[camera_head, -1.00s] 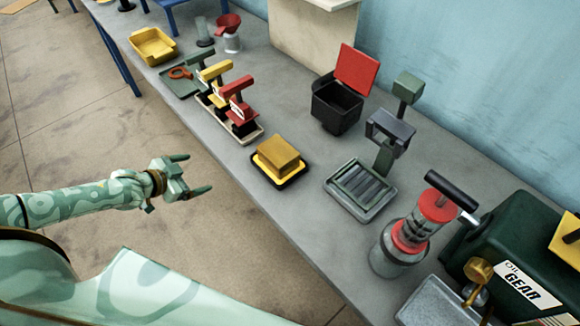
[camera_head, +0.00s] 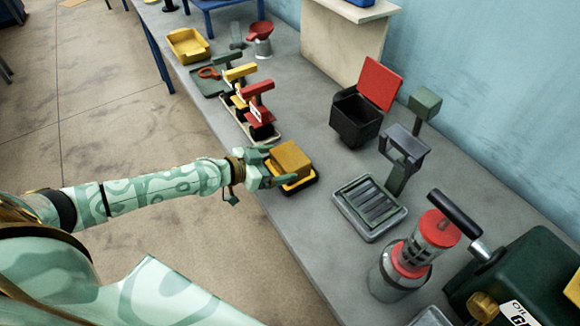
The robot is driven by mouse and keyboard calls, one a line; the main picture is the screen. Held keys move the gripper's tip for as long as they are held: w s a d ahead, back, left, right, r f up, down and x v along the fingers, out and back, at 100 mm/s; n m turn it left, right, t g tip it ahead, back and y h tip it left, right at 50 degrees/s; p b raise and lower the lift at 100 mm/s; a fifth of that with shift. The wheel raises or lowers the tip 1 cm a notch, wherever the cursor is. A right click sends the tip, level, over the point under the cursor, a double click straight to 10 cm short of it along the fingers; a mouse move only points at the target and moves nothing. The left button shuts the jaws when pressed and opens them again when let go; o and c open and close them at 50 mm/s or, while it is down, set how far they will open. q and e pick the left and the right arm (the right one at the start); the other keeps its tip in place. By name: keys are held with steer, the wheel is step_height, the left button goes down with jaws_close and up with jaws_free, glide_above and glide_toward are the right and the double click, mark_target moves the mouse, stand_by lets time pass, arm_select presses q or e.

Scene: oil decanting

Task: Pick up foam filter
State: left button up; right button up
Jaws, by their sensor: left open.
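The foam filter, a yellow-brown block (camera_head: 291,158), sits on a black-rimmed yellow tray (camera_head: 305,186) near the bench's front edge. My left gripper (camera_head: 278,170) is at the left side of the block, its fingers open. One finger shows along the block's near side and the other is at its upper left. I cannot tell whether they touch the block. My right gripper is not in view.
Red and yellow-handled tools (camera_head: 258,105) stand left of the block. A black bin with a raised red lid (camera_head: 356,112) is behind it. A slatted drain tray (camera_head: 369,207) and a red-banded pump (camera_head: 412,262) stand to the right. Grey bench (camera_head: 305,118) between them is bare.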

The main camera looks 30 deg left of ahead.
mark_target(287, 163)
arm_select(q)
steer(key=x, duration=0.5)
steer(key=shift+s+f+b, duration=0.1)
steer(key=shift+f+b, duration=0.1)
steer(key=shift+b, duration=0.2)
steer(key=c, duration=0.7)
steer(key=shift+s, duration=0.1)
steer(key=shift+r, duration=0.15)
